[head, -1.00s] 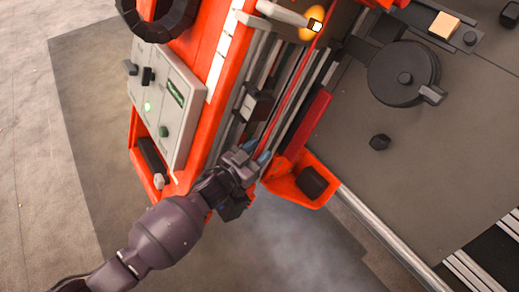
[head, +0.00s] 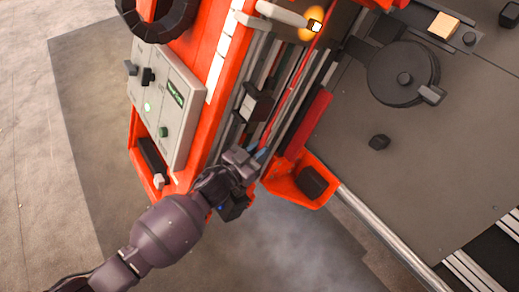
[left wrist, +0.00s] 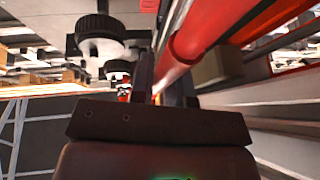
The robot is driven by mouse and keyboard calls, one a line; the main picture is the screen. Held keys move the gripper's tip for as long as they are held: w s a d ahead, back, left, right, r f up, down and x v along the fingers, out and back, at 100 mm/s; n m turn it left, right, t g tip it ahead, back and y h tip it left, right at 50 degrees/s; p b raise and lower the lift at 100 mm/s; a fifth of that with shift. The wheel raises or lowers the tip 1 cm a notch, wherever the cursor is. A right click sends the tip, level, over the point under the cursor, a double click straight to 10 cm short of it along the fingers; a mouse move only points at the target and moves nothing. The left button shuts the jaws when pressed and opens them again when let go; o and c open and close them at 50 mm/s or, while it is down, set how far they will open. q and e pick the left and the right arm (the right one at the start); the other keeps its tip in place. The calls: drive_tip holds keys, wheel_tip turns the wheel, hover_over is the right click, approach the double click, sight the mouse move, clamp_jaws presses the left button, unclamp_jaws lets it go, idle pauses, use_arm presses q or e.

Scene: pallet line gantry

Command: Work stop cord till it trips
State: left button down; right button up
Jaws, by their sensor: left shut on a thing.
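The stop cord (head: 292,92) is a thin red line running down along the orange gantry's rails in the head view. My left gripper (head: 260,156) is at the cord's lower end, shut on it. In the left wrist view, the two dark fingers of my left gripper (left wrist: 163,88) stand close on either side of the pale, reddish cord (left wrist: 167,76). A thick red cylindrical part (left wrist: 192,42) lies just beyond the fingertips. The exact contact is partly hidden by the fingers. My right gripper is out of view.
A grey control panel (head: 165,105) with knobs and a lit green lamp is left of the cord. An amber lamp (head: 316,25) glows at the top. An orange bin (head: 285,187) with a dark block sits right of my gripper. Grey floor lies below.

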use_arm(q)
drive_tip(key=shift+s+a+r+p, duration=0.25)
drive_tip(key=shift+a+r+p, duration=0.2)
drive_tip(key=shift+r, duration=0.1)
drive_tip(key=shift+s+a+r+p, duration=0.2)
drive_tip(key=shift+a+r+p, duration=0.2)
drive_tip(key=shift+r, duration=0.1)
drive_tip(key=shift+s+a+r+p, duration=0.3)
drive_tip(key=shift+s+a+p, duration=0.3)
drive_tip(key=shift+a, duration=0.15)
drive_tip(key=shift+s+a+f, duration=0.2)
drive_tip(key=shift+s+f, duration=0.05)
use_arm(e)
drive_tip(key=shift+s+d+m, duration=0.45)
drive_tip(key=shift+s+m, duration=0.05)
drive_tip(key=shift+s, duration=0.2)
use_arm(q)
drive_tip(key=c, duration=1.1)
unclamp_jaws()
drive_tip(key=shift+a, duration=0.15)
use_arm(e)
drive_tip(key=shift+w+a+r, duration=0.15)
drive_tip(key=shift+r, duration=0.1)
use_arm(q)
drive_tip(key=shift+r, duration=0.1)
drive_tip(key=shift+s, duration=0.1)
